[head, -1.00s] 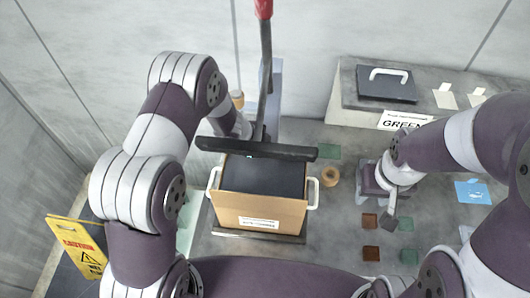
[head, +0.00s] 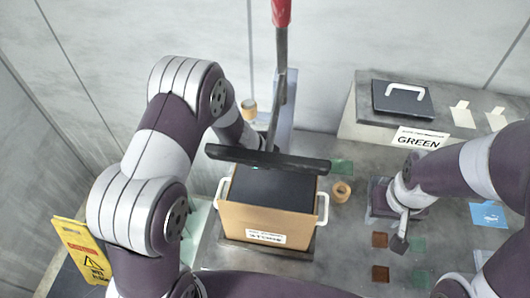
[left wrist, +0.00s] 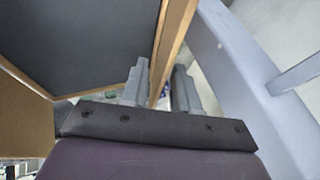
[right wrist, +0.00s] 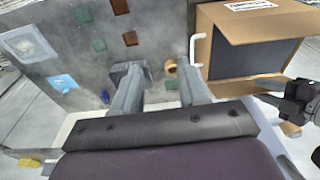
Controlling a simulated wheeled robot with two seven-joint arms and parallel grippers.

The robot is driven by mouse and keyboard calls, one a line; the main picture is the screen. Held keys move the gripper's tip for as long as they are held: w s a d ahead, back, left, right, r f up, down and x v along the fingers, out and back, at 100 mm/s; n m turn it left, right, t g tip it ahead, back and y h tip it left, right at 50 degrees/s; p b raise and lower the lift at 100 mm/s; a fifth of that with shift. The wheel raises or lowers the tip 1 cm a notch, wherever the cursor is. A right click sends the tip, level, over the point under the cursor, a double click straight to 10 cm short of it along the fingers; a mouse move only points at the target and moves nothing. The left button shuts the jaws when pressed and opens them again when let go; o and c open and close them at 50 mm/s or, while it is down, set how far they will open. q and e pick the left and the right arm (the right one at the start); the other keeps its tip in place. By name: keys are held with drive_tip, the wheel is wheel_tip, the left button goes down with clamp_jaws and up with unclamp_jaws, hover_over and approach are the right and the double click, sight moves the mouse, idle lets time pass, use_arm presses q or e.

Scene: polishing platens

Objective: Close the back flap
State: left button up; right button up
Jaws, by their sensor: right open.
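The cardboard box (head: 262,219), labelled STONE, stands upright on the table with a dark inside (head: 270,187) and white side handles. It also shows in the right wrist view (right wrist: 272,28). Its back edge is hidden in the head view by the black bar of a squeegee-like tool. In the left wrist view, a cardboard panel edge (left wrist: 171,45) runs between the fingers of my left gripper (left wrist: 160,80); I cannot tell if both fingers press on it. My right gripper (head: 400,242) is open and empty over the table, right of the box; its fingers show in the right wrist view (right wrist: 163,85).
The squeegee-like tool (head: 268,159) with a red handle rises behind the box. A tan ring (head: 341,191) and several coloured squares lie to its right. A grey block (head: 365,125) labelled GREEN bears a dark case (head: 403,99). A yellow caution sign (head: 80,250) stands at left.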

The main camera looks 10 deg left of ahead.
use_arm(q)
drive_tip(key=p+v, duration=0.1)
drive_tip(key=v, duration=0.9)
drive_tip(key=shift+r, duration=0.25)
drive_tip(key=shift+s+a, duration=0.15)
